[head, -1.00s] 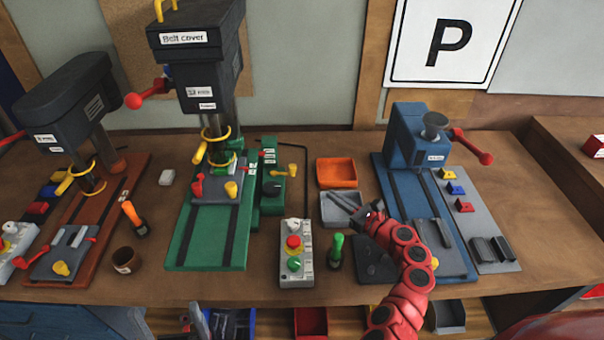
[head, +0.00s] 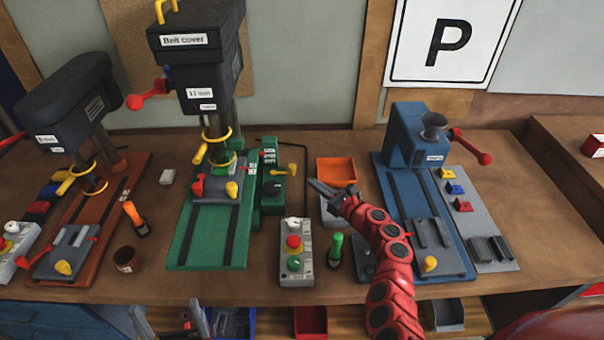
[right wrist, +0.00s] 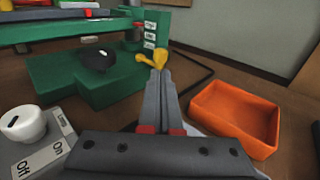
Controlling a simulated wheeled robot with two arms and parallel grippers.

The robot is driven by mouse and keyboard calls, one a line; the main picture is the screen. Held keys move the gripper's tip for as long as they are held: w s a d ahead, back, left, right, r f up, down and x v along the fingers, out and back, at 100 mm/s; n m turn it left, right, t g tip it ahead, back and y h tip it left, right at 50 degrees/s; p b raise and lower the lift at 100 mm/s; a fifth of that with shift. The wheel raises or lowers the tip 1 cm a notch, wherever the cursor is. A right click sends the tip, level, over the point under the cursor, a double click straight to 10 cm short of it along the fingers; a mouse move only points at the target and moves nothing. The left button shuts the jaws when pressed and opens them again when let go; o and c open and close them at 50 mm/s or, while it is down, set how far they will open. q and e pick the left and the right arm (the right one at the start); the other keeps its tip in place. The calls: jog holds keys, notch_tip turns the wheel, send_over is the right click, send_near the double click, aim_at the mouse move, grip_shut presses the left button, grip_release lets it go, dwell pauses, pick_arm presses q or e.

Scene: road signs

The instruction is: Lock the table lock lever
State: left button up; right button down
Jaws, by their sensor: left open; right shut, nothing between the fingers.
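A yellow lever (head: 287,170) sticks out from the side of the green drill press (head: 208,222), on its green side block (head: 271,190). It also shows in the right wrist view as a yellow lever (right wrist: 157,57) just beyond the fingertips. Which part is named the table lock lever I cannot read. My right gripper (head: 313,186) is shut and empty, pointing left toward the lever; in the head view a gap shows between them. In the right wrist view its fingertips (right wrist: 159,76) overlap the lever's lower end. My left gripper (head: 170,322) is open at the bottom edge, below the table front.
An orange bin (head: 337,172) and a grey bin (head: 328,212) sit by my right gripper. A switch box (head: 297,268) with red and green knobs and a green-topped bottle (head: 335,250) stand in front. A blue press (head: 408,140) is right, a brown-based press (head: 70,110) left.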

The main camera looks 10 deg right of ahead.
aim_at(295, 169)
jog(key=b+x, duration=0.1)
jog(key=x, duration=0.3)
jog(key=shift+w+a+f, duration=0.15)
jog(key=shift+w, duration=0.1)
jog(key=shift+b+x, duration=0.6)
jog(key=shift+x, duration=0.25)
